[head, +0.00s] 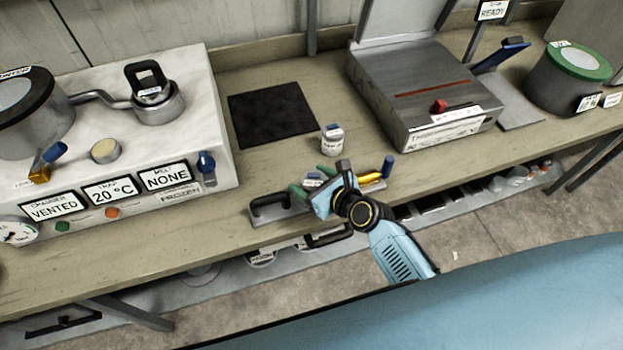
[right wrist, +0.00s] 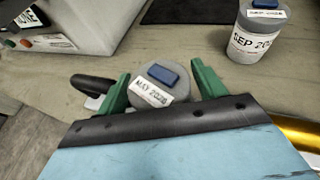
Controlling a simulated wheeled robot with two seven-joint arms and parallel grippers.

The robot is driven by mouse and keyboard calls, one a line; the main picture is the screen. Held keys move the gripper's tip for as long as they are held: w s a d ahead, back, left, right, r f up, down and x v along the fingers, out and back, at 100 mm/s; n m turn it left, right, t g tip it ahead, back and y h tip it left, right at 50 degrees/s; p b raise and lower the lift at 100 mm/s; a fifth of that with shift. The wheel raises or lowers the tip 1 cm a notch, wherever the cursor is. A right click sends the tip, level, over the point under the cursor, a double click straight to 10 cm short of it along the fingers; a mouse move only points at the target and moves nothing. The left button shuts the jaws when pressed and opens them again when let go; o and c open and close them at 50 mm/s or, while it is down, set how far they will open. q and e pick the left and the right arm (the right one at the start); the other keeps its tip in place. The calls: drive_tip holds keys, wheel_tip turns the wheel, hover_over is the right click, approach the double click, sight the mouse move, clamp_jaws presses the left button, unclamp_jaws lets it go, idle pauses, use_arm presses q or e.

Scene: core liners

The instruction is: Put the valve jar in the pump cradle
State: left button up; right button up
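A small grey-white jar with a blue cap tab and a "MAY 2028" label (right wrist: 150,92) lies between the green fingers of my right gripper (right wrist: 161,88). Its sides look very close to both fingers; whether they grip it is unclear. In the head view my right gripper (head: 313,182) is over the grey tray (head: 262,217) at the bench's front edge. A similar jar labelled "SEP" (head: 332,141) stands upright just behind; it also shows in the right wrist view (right wrist: 258,35). I cannot tell which jar is the valve jar. I cannot identify the pump cradle for certain. My left gripper is out of view.
A white console (head: 215,125) with a metal cup (head: 160,106) and knobs stands left. A black mat (head: 270,114) lies behind the jars. A grey box (head: 425,90) and a green-rimmed pot (head: 570,85) stand right. A gold part (head: 370,177) is beside my right gripper.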

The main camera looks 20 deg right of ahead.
drive_tip(key=shift+o, duration=0.5)
drive_tip(key=shift+r, duration=0.1)
drive_tip(key=shift+s+r, duration=0.1)
drive_tip(key=shift+r, duration=0.1)
drive_tip(key=p+v, duration=0.1)
drive_tip(key=v, duration=1)
drive_tip(key=shift+s+d+p, duration=0.25)
drive_tip(key=shift+s+p, duration=0.05)
drive_tip(key=shift+s, duration=0.05)
drive_tip(key=s+d+f+n+g+h, duration=0.1)
drive_tip(key=s+f+n+g, duration=0.1)
drive_tip(key=s+f+n, duration=0.45)
drive_tip(key=s+f+n+g+h, duration=0.1)
drive_tip(key=f+n+g, duration=0.15)
drive_tip(key=f, duration=0.65)
drive_tip(key=s+d+f+n+g+h, duration=0.1)
drive_tip(key=s+f+n, duration=0.2)
drive_tip(key=f+n, duration=0.3)
drive_tip(key=s+d+f+n+g+h, duration=0.1)
drive_tip(key=s+d+f+n+g, duration=0.1)
drive_tip(key=s+f+n, duration=0.5)
drive_tip(key=s+d+f+n+g+h, duration=0.1)
drive_tip(key=s+d+f+n+g, duration=0.2)
drive_tip(key=s+f+n, duration=0.5)
drive_tip(key=s+n, duration=0.3)
drive_tip(key=s, duration=0.5)
drive_tip(key=shift+n+g, duration=0.35)
drive_tip(key=shift+n, duration=0.05)
